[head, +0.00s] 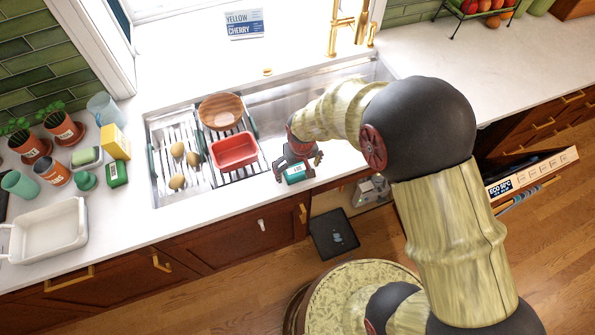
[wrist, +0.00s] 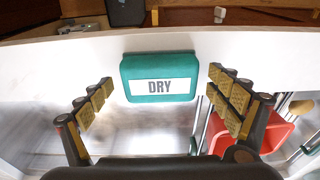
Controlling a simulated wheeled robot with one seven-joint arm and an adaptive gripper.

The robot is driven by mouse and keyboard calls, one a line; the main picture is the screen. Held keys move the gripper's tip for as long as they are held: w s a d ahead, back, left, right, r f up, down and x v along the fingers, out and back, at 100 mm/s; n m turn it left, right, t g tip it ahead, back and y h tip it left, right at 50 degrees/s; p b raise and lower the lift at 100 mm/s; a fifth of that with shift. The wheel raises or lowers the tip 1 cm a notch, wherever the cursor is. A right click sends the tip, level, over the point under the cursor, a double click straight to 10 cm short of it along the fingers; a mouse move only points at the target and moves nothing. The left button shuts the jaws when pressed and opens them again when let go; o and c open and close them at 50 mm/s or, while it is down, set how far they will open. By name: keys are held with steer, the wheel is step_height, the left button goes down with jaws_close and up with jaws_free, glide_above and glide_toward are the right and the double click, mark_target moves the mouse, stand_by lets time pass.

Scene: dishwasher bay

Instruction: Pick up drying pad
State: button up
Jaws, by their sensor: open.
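The drying pad (wrist: 160,90) is a teal block with a white label reading "DRY". It lies on the white counter strip at the front edge of the sink. In the head view it shows as a small teal block (head: 296,173) under my gripper, partly covered by the fingers. My gripper (wrist: 160,98) is open, with one finger on each side of the pad and a visible gap to both ends. In the head view my gripper (head: 293,178) points down over the counter edge. Whether the fingers are level with the pad is hard to tell.
A red tub (head: 235,151) and a brown bowl (head: 221,111) sit on the sink rack, left of my gripper. The steel sink basin (head: 285,106) lies behind. A white dish (head: 48,231) and several pots stand on the left counter. A drawer (head: 527,172) is open at right.

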mark_target(297, 167)
steer(key=shift+c, duration=0.9)
steer(key=c, duration=1.1)
steer(key=shift+r, duration=0.5)
step_height(297, 167, up, 2)
steer(key=shift+r, duration=0.1)
steer(key=s+d+r, duration=0.1)
steer(key=s+r, duration=0.2)
steer(key=s, duration=0.1)
steer(key=s+d+r+p, duration=0.1)
steer(key=s+r, duration=0.2)
steer(key=s, duration=0.2)
steer(key=s+d+r, duration=0.2)
steer(key=s+r, duration=0.2)
steer(key=shift+s+p, duration=0.25)
steer(key=shift+p, duration=0.1)
steer(key=shift+f, duration=0.1)
